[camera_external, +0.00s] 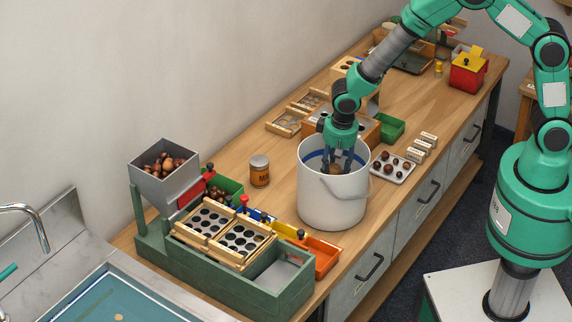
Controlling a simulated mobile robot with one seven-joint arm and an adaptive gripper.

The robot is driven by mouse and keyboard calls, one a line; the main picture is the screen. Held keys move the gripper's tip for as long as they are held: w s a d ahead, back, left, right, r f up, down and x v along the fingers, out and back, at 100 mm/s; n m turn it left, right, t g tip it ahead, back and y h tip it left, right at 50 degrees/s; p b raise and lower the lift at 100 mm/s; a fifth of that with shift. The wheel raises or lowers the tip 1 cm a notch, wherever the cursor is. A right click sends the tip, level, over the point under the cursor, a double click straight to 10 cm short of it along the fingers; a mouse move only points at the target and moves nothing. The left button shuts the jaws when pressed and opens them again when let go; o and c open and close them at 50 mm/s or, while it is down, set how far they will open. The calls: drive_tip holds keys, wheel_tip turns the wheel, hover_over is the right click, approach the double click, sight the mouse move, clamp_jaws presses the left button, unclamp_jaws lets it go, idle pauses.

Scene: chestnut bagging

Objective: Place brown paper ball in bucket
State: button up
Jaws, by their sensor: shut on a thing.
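The white bucket (331,203) stands upright on the wooden bench, with its handle hanging at the right side. My gripper (337,166) points down into the mouth of the bucket, with its fingers at about rim level or below it. It is shut on a brown ball (336,169), which shows small between the fingers inside the bucket's mouth. The front rim hides the bucket's floor, so I cannot tell what lies inside or how far the ball is above the bottom.
A tin (259,171) stands left of the bucket. A tray of chestnuts (407,175) lies close on its right. A green sorting stand (190,264) with a grey hopper (185,188) is at front left. An orange bin (324,259) sits in front, and a green bin (389,126) behind.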

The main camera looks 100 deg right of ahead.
idle(0.3)
drive_tip(key=shift+f+b, duration=0.65)
drive_tip(key=shift+f, duration=2.5)
drive_tip(key=shift+f+b, duration=0.45)
drive_tip(key=shift+f, duration=1.4)
drive_tip(key=shift+f, duration=0.1)
drive_tip(key=o, duration=0.7)
drive_tip(key=shift+o, duration=0.2)
drive_tip(key=r+p, duration=0.1)
drive_tip(key=r, duration=0.3)
drive_tip(key=a+r, duration=0.1)
drive_tip(key=r, duration=0.3)
drive_tip(key=r+p, duration=0.1)
drive_tip(key=r, duration=0.3)
drive_tip(key=shift+s+a+r+p, duration=0.1)
drive_tip(key=shift+s+a+p, duration=0.1)
drive_tip(key=shift+s+p, duration=0.15)
